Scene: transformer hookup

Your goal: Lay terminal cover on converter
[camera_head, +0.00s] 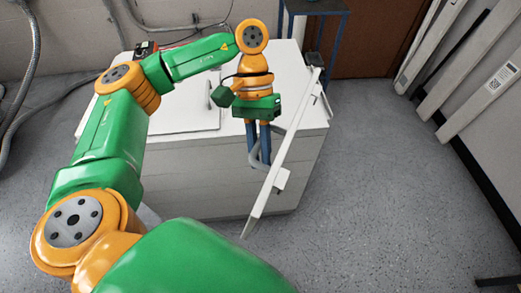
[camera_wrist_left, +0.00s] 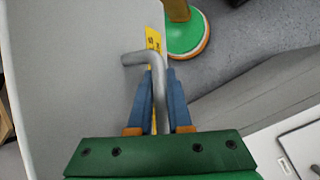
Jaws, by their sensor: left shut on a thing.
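The converter is a large white cabinet (camera_head: 200,180) with a wide flat top. A long pale panel (camera_head: 268,190), which looks like the terminal cover, shows nearly edge-on and tilted at the cabinet's right side. My left gripper (camera_head: 259,160) points down beside the panel, its blue fingers shut on a grey bent handle (camera_head: 258,162). In the left wrist view the handle (camera_wrist_left: 161,85) sits between the fingers (camera_wrist_left: 160,80), and a broad pale face (camera_wrist_left: 70,70), likely the cover, fills the left. I cannot tell whether the panel touches the cabinet. My right gripper is out of view.
A small red and black device (camera_head: 146,47) sits at the cabinet's back left. A blue-framed stand (camera_head: 318,12) is behind it. Grey hoses (camera_head: 30,90) run along the left wall. Long pale panels (camera_head: 480,80) lean at the right. The floor right of the cabinet is clear.

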